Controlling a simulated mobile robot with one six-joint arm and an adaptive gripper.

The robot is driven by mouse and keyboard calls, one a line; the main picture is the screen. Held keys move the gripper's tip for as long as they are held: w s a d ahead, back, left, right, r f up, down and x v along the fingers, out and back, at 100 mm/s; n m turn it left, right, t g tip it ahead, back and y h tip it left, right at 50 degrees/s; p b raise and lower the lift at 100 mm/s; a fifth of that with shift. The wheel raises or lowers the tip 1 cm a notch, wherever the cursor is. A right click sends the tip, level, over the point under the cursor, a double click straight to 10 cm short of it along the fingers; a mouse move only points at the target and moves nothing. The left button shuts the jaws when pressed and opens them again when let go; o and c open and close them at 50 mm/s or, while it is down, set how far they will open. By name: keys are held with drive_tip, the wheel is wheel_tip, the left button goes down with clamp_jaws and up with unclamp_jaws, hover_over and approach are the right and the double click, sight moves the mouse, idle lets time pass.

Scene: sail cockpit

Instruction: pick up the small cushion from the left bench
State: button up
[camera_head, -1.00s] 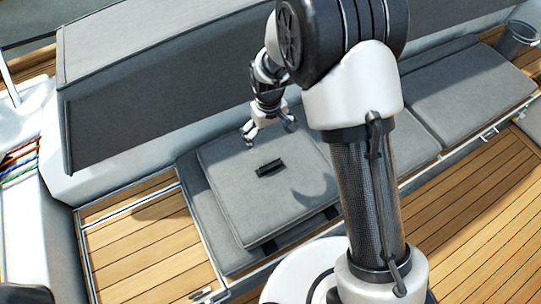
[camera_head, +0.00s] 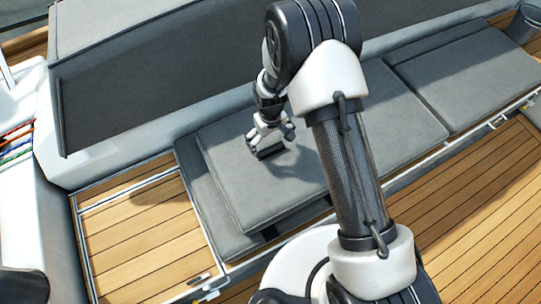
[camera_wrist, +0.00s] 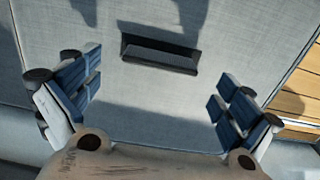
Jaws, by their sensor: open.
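The small cushion (camera_head: 236,190) is a flat grey pad lying on top of the bench's longer grey cushion (camera_head: 200,195) in the head view. It has a dark strap handle (camera_head: 270,152) on its upper face. My gripper (camera_head: 268,138) is over the cushion, close to the handle, and partly covers it. In the wrist view the cushion (camera_wrist: 150,100) fills the middle, and the black handle (camera_wrist: 160,55) lies above centre. My gripper (camera_wrist: 158,85) is open, its blue-padded fingers wide apart on either side, with nothing between them gripped. My arm hides the cushion's right part.
A grey bench backrest (camera_head: 180,75) rises behind the cushion. Another bench cushion (camera_head: 465,75) lies to the right, with a grey bucket (camera_head: 528,25) at its far end. Coloured ropes (camera_head: 15,143) are at the far left. Wooden deck (camera_head: 480,200) at right is clear.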

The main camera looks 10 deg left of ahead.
sight(270, 146)
wheel_tip(270, 146, down, 4)
drive_tip(key=shift+r+b, duration=0.1)
drive_tip(key=shift+b, duration=0.45)
drive_tip(key=shift+r, duration=0.1)
drive_tip(key=shift+c, duration=0.5)
drive_tip(key=c, duration=2)
drive_tip(key=shift+c, duration=0.3)
drive_tip(key=shift+r, duration=0.1)
